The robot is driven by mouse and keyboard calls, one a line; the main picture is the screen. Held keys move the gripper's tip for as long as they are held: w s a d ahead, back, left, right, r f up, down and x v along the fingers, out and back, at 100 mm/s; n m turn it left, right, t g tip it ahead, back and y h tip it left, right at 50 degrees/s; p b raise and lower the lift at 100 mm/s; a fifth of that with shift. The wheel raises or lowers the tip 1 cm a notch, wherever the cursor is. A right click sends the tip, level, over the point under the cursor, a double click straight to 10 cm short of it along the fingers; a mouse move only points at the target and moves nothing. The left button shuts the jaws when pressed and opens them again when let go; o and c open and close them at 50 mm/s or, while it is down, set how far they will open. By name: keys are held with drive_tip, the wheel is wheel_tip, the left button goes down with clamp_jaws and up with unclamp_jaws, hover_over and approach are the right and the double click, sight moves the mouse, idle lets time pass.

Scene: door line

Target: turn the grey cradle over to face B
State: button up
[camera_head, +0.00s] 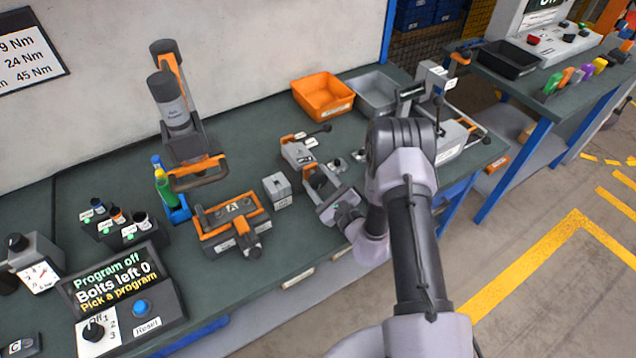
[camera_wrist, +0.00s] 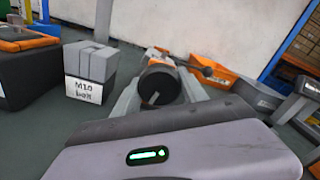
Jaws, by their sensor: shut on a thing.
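My gripper (camera_head: 321,179) is shut on a dark round knob (camera_wrist: 160,86), which has a pale line on its end face. In the wrist view a grey finger stands on each side of the knob. Just beyond the fingers, a grey fixture (camera_head: 297,152) with orange trim and white labels carries a lever with a black ball end; the lever also shows in the wrist view (camera_wrist: 206,70). An orange-trimmed fixture (camera_head: 213,233) to the left shows a plate lettered A.
A grey block (camera_head: 277,190) labelled M10 stands left of my fingers. An orange bin (camera_head: 322,97) and a grey bin (camera_head: 375,93) sit behind. An orange-and-grey tool (camera_head: 172,105) stands at the back left. Another grey fixture (camera_head: 452,142) is at the right, partly behind my arm.

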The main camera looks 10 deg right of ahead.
drive_tip(key=shift+n+b, duration=0.6)
drive_tip(key=shift+n, duration=0.9)
drive_tip(key=o, duration=1.4)
drive_tip(key=shift+c, duration=0.2)
drive_tip(key=shift+s+d, duration=0.1)
drive_tip(key=p+v, duration=0.1)
drive_tip(key=v, duration=1.6)
drive_tip(key=shift+p, duration=0.35)
drive_tip(key=shift+r, duration=0.15)
